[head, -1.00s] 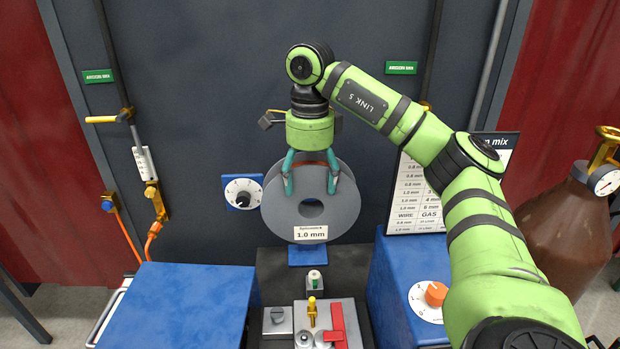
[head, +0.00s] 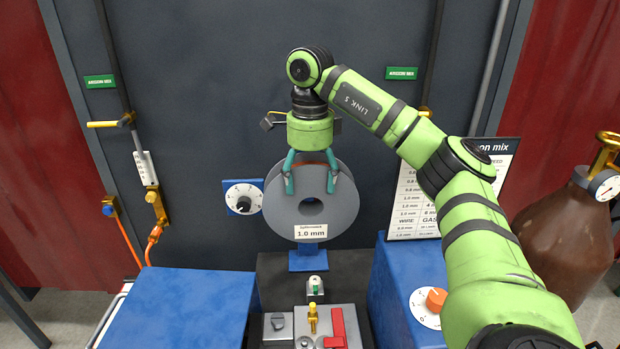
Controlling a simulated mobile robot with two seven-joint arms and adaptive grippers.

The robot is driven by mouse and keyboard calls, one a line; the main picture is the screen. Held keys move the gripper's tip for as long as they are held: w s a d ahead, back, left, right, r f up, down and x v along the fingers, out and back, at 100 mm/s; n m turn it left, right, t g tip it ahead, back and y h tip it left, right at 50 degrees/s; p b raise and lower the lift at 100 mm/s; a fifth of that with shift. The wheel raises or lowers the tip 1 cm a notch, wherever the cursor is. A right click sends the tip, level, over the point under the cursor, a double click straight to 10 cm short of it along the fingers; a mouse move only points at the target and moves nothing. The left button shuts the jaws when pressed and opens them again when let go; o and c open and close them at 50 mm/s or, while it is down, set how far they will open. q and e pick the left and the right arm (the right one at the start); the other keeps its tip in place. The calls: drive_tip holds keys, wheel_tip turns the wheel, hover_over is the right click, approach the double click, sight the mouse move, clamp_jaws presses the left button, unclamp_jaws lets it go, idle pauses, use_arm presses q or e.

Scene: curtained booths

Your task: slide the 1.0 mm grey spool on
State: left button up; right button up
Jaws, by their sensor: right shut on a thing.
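The grey spool (head: 340,210) carries a white label reading 1.0 mm and stands upright, its round face with a centre hole towards me. My right gripper (head: 310,184) comes down from above and is shut on the spool's upper rim, with teal fingers at the left and right of it. A blue bracket (head: 307,261) shows just below the spool. Whatever is behind the spool is hidden, and I cannot tell whether the spool sits on anything there. My left gripper is not in view.
A dial (head: 243,197) is on the wall left of the spool. Below are a drive unit with a red lever (head: 338,324) and a brass fitting (head: 313,318). Blue boxes stand left (head: 180,305) and right (head: 392,290). A brown gas cylinder (head: 565,235) stands far right.

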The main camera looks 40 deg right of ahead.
drive_tip(key=shift+w+d+r, duration=0.1)
drive_tip(key=shift+w+d, duration=1.1)
drive_tip(key=shift+w, duration=0.3)
drive_tip(key=shift+w+d, duration=1.2)
drive_tip(key=shift+w, duration=0.25)
idle(0.6)
drive_tip(key=o, duration=1.6)
drive_tip(key=shift+o, duration=0.4)
drive_tip(key=shift+s, duration=0.15)
drive_tip(key=shift+a, duration=0.1)
drive_tip(key=shift+s, duration=0.1)
drive_tip(key=shift+r, duration=0.25)
wheel_tip(320, 180, up, 7)
